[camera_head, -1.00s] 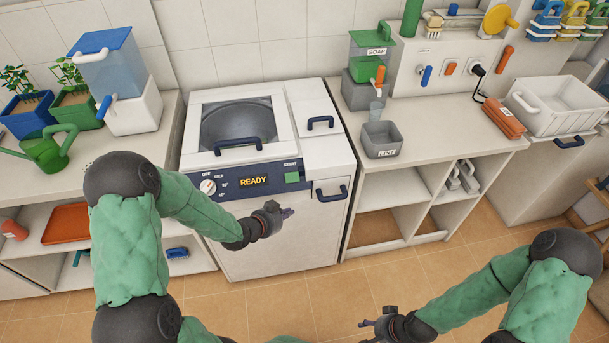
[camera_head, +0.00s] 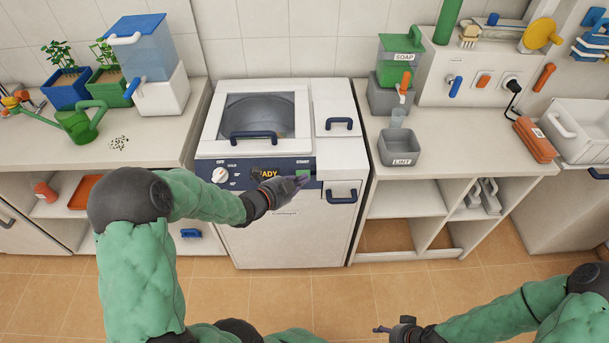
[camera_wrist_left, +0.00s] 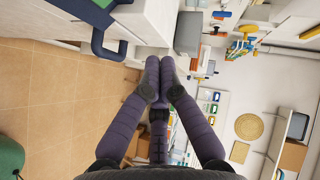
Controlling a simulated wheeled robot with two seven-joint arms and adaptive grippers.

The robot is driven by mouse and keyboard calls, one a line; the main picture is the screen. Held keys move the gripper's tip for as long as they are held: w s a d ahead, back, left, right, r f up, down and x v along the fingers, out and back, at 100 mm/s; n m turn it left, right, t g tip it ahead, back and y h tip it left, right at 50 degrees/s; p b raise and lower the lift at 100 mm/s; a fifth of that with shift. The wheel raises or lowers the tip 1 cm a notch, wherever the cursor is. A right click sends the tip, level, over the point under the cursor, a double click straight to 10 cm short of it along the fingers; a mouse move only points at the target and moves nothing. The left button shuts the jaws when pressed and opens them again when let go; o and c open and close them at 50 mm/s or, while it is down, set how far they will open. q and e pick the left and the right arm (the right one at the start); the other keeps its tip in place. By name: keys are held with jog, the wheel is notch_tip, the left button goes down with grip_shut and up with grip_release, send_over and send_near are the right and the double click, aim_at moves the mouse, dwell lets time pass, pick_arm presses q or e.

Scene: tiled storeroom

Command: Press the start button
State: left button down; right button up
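The green start button (camera_head: 303,173) is on the right of the washer's dark front panel, under the label START. The white washer (camera_head: 290,235) has its lid closed, and its display (camera_head: 268,173) shows part of the word READY behind my arm. My left gripper (camera_head: 303,182) is in front of the panel, with its fingertips just below the button; I cannot tell whether they touch it. In the left wrist view its fingers (camera_wrist_left: 160,66) are together and hold nothing. A green patch at that view's top edge may be the button (camera_wrist_left: 103,3). My right gripper (camera_head: 384,329) is low at the bottom, away from the washer.
A blue drawer handle (camera_head: 341,196) sticks out right of the button. A round dial (camera_head: 220,174) is at the panel's left, and a lid handle (camera_head: 253,137) is above. A grey lint bin (camera_head: 400,147) stands on the right counter. The floor in front is clear.

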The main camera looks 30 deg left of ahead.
aim_at(310, 172)
pick_arm(q)
jog(key=shift+w+f, duration=0.1)
jog(key=shift+w+a+f+b, duration=0.55)
jog(key=shift+w+f+b, duration=0.35)
jog(key=shift+f, duration=0.1)
jog(key=shift+w+a+f+b, duration=0.5)
jog(key=shift+w+f+b, duration=0.4)
jog(key=shift+f, duration=0.1)
jog(key=shift+w+a+f+b, duration=0.55)
jog(key=shift+w+f+b, duration=0.25)
jog(key=shift+f+b, duration=0.15)
jog(key=shift+f, duration=0.15)
jog(key=shift+w+a+f+b, duration=0.15)
jog(key=shift+w+f+b, duration=0.1)
jog(key=shift+b, duration=0.1)
jog(key=shift+w+a+f+b, duration=0.15)
jog(key=shift+w+f+b, duration=0.1)
jog(key=shift+b, duration=0.15)
jog(key=shift+r, duration=0.1)
dwell(0.5)
jog(key=shift+s+d+r+p, duration=0.3)
jog(key=shift+s+r+p, duration=0.1)
jog(key=shift+s+r, duration=0.15)
